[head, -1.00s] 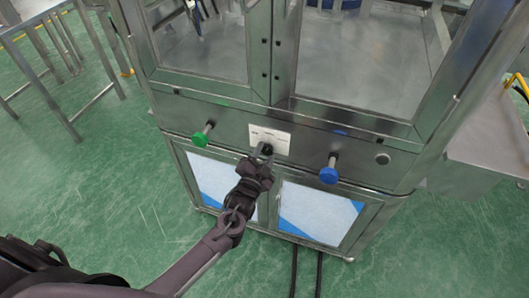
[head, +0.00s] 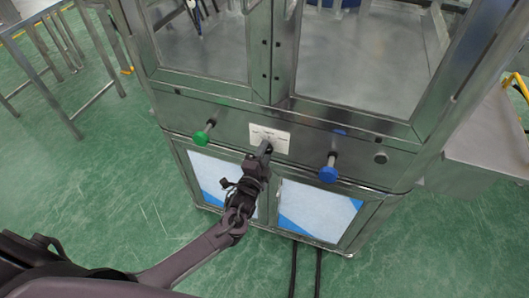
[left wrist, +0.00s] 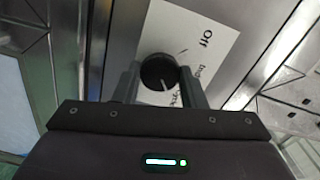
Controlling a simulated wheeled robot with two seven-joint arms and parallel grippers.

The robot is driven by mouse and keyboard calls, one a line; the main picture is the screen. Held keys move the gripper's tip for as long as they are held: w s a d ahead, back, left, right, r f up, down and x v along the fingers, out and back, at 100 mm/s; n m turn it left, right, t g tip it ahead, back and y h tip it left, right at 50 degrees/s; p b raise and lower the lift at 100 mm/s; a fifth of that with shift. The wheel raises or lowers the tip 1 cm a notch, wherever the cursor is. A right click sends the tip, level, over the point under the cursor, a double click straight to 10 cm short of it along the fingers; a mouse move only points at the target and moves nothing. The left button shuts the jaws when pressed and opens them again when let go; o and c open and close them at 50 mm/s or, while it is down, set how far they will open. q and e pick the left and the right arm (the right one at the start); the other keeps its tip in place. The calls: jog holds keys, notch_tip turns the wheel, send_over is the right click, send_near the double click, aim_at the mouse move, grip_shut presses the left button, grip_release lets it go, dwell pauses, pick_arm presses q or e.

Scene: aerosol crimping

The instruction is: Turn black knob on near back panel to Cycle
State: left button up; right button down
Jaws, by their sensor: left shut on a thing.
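The black knob (left wrist: 158,72) sits on a white label plate (left wrist: 196,38) on the steel panel. In the left wrist view the word "Off" reads on the plate, and other lettering is partly hidden by a finger. A pale mark on the knob points toward the lower edge of the picture. My left gripper (left wrist: 160,88) has its two fingers around the knob, one on each side, shut on it. In the head view my left gripper (head: 264,150) reaches the panel just below the label plate (head: 270,137) and hides the knob. My right gripper is not in view.
A green push button (head: 201,138) stands out from the panel on the left. A steel table (head: 60,60) is at the far left.

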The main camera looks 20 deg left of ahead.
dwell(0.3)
pick_arm(q)
jog(key=o, duration=1)
jog(key=shift+s, duration=0.1)
jog(key=s, duration=0.7)
jog(key=shift+s+a+b, duration=0.15)
jog(key=shift+s+b, duration=0.15)
